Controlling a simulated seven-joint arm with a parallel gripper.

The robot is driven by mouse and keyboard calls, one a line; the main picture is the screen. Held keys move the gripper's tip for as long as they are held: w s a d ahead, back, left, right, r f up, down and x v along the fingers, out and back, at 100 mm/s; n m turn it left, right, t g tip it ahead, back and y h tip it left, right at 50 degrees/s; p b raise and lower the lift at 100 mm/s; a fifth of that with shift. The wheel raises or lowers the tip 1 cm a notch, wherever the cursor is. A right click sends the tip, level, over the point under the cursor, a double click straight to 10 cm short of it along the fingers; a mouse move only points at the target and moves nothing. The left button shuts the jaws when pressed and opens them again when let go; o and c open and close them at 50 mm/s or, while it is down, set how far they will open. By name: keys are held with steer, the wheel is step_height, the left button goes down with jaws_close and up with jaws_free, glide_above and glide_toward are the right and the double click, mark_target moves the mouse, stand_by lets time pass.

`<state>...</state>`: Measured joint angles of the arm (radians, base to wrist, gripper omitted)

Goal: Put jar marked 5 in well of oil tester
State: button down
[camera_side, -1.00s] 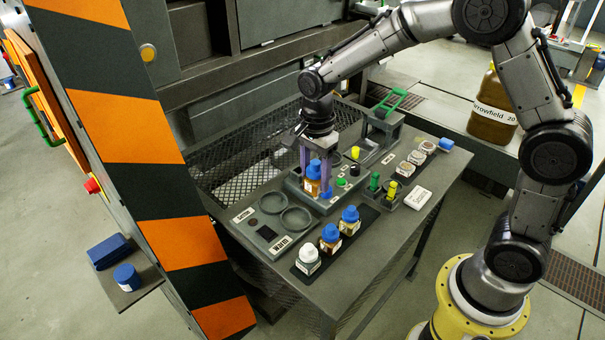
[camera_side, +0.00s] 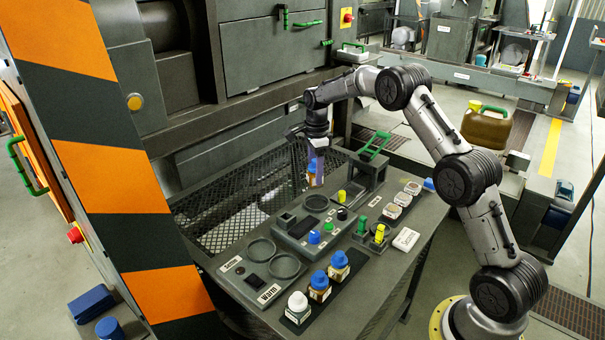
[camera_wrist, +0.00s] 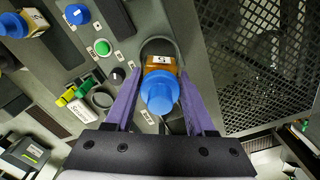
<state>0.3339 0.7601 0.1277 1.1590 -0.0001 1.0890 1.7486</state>
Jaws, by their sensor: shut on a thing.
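My gripper (camera_side: 316,172) is shut on an amber jar with a blue cap (camera_wrist: 160,88). Its white label appears to read 5 in the wrist view. The oil tester (camera_side: 300,238) is the grey panel with knobs and a round well (camera_side: 316,203). In the side view the jar hangs upright just above and behind that well, with a small gap below it. In the wrist view the jar overlaps the well's dark rim (camera_wrist: 158,46), and the jar hides most of the opening. The fingers (camera_wrist: 204,102) stand on both sides of the jar.
A dark tray (camera_side: 335,290) holds a white-capped jar (camera_side: 298,308) and two blue-capped jars. A green-handled press (camera_side: 372,165) stands right of the tester.

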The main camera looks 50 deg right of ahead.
steer(key=shift+s+d+f, duration=0.15)
steer(key=shift+d+f, duration=0.2)
steer(key=shift+f, duration=2.2)
steer(key=shift+f, duration=1.05)
stand_by(1.1)
jaws_free()
steer(key=shift+f, duration=0.1)
steer(key=shift+r, duration=4.55)
